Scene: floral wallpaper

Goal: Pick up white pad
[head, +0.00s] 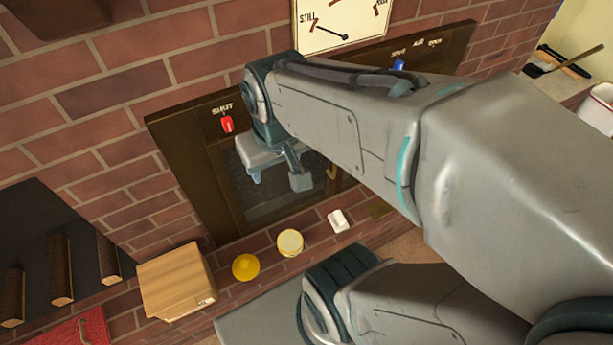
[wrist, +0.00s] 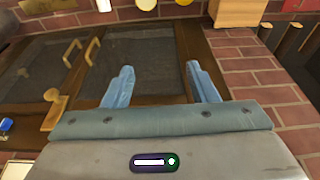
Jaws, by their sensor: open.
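The white pad (head: 338,220) is a small white block on the brick ledge below the dark oven front in the head view. A white piece that looks like it shows at the top edge of the wrist view (wrist: 104,5), partly cut off. My gripper (head: 278,178) is in front of the oven door, above and left of the pad in the head view, and apart from it. In the wrist view its two blue fingers (wrist: 160,70) are spread with nothing between them.
A pale yellow round item (head: 290,242) and a darker yellow one (head: 246,266) stand left of the pad on the ledge. The oven (head: 230,170) has a red knob (head: 227,124) and door handles (wrist: 92,50).

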